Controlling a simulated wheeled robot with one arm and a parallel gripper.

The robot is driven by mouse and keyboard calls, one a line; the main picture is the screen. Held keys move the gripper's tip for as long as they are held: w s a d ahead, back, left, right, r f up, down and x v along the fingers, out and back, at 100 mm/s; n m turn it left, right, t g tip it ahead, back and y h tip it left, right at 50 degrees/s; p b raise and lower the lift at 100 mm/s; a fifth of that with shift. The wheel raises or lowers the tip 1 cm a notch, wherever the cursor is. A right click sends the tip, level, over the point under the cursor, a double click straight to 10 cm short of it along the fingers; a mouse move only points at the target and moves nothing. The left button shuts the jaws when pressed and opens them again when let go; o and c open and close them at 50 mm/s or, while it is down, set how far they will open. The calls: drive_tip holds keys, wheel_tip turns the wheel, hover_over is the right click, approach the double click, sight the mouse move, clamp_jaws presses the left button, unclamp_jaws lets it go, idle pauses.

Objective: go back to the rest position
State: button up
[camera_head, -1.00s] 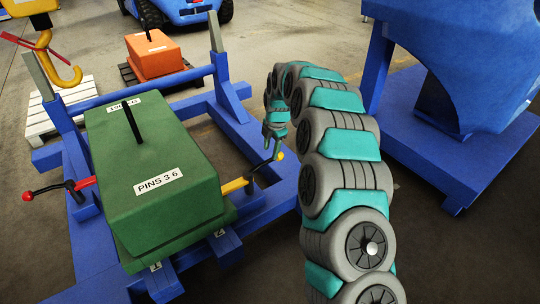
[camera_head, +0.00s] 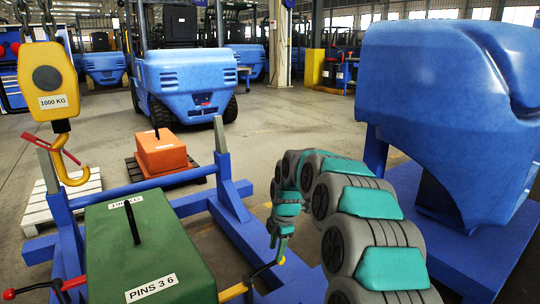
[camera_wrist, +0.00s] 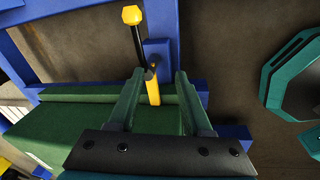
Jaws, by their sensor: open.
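My gripper (camera_head: 282,238) is at the end of my teal and grey arm, just right of the green counterweight block. In the wrist view my gripper (camera_wrist: 161,80) is open and empty, its two fingers apart. A yellow pin (camera_wrist: 153,90) shows between and beyond the fingers, beside a black lever with a yellow knob (camera_wrist: 131,15). The green block (camera_head: 145,250), labelled "PINS 3 6", sits in the blue frame (camera_head: 232,190); it also shows in the wrist view (camera_wrist: 50,135). A red-knobbed lever (camera_head: 40,287) is on the block's left side.
A yellow hoist hook (camera_head: 52,85) marked 1000 KG hangs at the left. An orange block (camera_head: 162,152) sits on a dark pallet, near a white pallet (camera_head: 65,205). A large blue counterweight (camera_head: 440,100) stands at the right. Forklifts (camera_head: 190,80) are behind. Open floor (camera_head: 290,125) lies between.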

drive_tip(key=s+d+r+m, duration=0.2)
drive_tip(key=s+r+m, duration=0.1)
drive_tip(key=s, duration=0.4)
drive_tip(key=s+d+r+m+g, duration=0.1)
drive_tip(key=s+d+r+m, duration=0.15)
drive_tip(key=s, duration=0.45)
drive_tip(key=s+d+r+m, duration=0.1)
drive_tip(key=s+r+m, duration=0.25)
drive_tip(key=s, duration=0.35)
drive_tip(key=s+d+m, duration=0.2)
drive_tip(key=s+m, duration=0.2)
drive_tip(key=s, duration=0.4)
drive_tip(key=s+d+f+m+g+h, duration=0.1)
drive_tip(key=s+d+m, duration=0.2)
drive_tip(key=s, duration=0.6)
drive_tip(key=s+d+m+g, duration=0.1)
drive_tip(key=s+d+m, duration=0.1)
drive_tip(key=s+m, duration=0.4)
drive_tip(key=s, duration=0.3)
drive_tip(key=shift+d+f+p, duration=0.2)
drive_tip(key=shift+f+p, duration=0.15)
drive_tip(key=shift+p, duration=0.05)
drive_tip(key=shift+s+a, duration=0.1)
